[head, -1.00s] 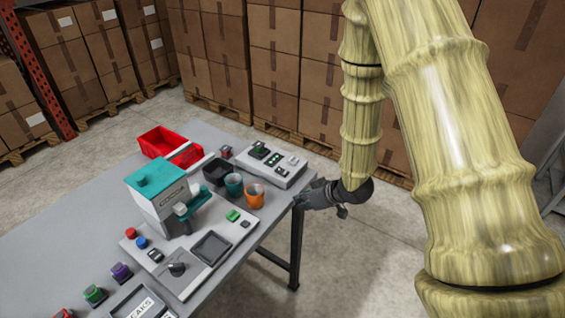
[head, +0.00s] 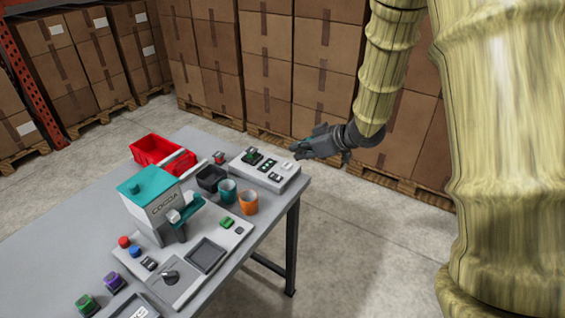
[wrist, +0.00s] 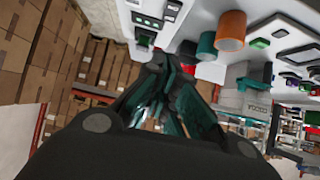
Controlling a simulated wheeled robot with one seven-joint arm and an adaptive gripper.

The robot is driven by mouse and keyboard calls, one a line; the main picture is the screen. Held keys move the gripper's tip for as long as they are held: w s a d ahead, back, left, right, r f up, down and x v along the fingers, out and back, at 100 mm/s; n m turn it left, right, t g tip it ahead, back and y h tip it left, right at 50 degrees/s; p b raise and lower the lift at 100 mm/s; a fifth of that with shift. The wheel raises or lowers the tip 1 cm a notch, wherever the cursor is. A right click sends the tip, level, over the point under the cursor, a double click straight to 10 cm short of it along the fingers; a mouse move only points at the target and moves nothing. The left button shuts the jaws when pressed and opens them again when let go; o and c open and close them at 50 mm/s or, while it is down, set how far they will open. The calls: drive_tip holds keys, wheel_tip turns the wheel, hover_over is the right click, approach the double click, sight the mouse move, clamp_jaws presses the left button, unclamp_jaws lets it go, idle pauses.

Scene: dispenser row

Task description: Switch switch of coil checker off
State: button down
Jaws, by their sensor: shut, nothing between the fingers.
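A white panel box (head: 264,168) with dark and green parts and small switches on top stands at the far right end of the table in the head view. It is likely the coil checker; no label on it can be read. Its small switches (head: 275,176) sit near its front right edge, and their positions are too small to tell. The box also shows at the top of the wrist view (wrist: 150,14). My gripper (head: 298,150) is shut and empty, above and just past the box's right back edge. In the wrist view its dark fingers (wrist: 165,100) point toward the table.
A cocoa dispenser (head: 152,205) with a teal top stands left of the box. A teal cup (head: 227,192), an orange cup (head: 248,203) and a black bin (head: 211,179) stand between them. A red bin (head: 156,150) is at the back. Stacked cartons (head: 325,60) line the wall behind.

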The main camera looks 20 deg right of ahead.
drive_tip(key=p, duration=0.2)
hover_over(276, 176)
wheel_tip(276, 176, down, 6)
drive_tip(key=shift+s+d+f, duration=0.1)
drive_tip(key=shift+d, duration=0.05)
drive_tip(key=shift+f+p, duration=0.45)
drive_tip(key=shift+f, duration=0.3)
drive_tip(key=shift+w+f+p, duration=0.2)
drive_tip(key=shift+f+p, duration=0.15)
drive_tip(key=shift+f, duration=0.75)
